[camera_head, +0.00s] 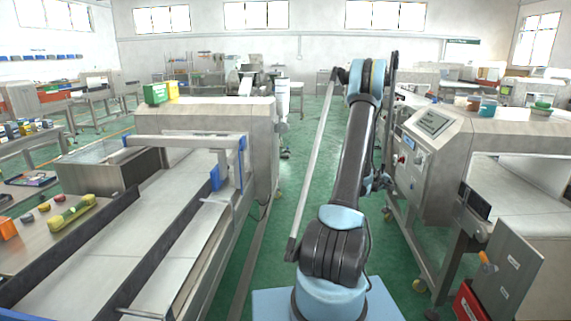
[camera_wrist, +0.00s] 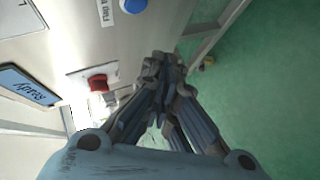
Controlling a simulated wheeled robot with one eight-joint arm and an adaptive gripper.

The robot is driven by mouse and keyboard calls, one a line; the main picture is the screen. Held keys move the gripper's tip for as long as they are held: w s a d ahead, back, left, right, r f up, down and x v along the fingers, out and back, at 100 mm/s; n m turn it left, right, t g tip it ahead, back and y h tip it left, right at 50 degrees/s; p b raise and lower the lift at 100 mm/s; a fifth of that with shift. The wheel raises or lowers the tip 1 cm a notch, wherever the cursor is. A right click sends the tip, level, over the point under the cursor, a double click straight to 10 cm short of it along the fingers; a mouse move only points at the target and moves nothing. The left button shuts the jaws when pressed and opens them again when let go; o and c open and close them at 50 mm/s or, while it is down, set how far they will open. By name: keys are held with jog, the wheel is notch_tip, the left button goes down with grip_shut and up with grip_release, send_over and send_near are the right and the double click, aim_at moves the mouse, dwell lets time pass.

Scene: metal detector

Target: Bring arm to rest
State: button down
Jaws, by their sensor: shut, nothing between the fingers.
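My arm stands upright in the middle of the head view, folded at a high elbow, with its far part coming down on the right side. My gripper (camera_wrist: 162,62) shows in the wrist view with its dark fingers together and nothing between them. In the head view the gripper end is small and partly hidden by my arm. The metal detector on the right (camera_head: 428,125) stands close beside it. In the wrist view, its side panel carries a red button (camera_wrist: 98,83), a blue button (camera_wrist: 133,5) and a screen (camera_wrist: 27,85), left of my fingers.
A conveyor machine (camera_head: 205,115) runs along the left, with a green box (camera_head: 156,93) and a yellow box (camera_head: 172,89) on top. A yellow-green item (camera_head: 72,213) lies at far left. A red bin (camera_head: 468,303) is at lower right. Green floor (camera_head: 300,140) lies between the machines.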

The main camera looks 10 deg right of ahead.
jog(key=s+a+r+m+y, duration=0.15)
jog(key=s+a+r, duration=0.3)
jog(key=a, duration=0.45)
jog(key=s+a+r+y, duration=0.2)
jog(key=s+a+r, duration=0.1)
jog(key=a+r, duration=0.4)
jog(key=s+a+r+y, duration=0.2)
jog(key=s+a+r, duration=0.2)
jog(key=a, duration=0.6)
jog(key=s+a+f+g+y, duration=0.1)
jog(key=s+a+f+y, duration=0.1)
jog(key=s+a, duration=1)
jog(key=s+a+f+g+y, duration=0.2)
jog(key=s+a+y, duration=0.2)
jog(key=s+a, duration=0.8)
jog(key=s, duration=0.7)
jog(key=shift+s+f, duration=0.15)
jog(key=shift+f, duration=0.25)
jog(key=shift+d, duration=0.15)
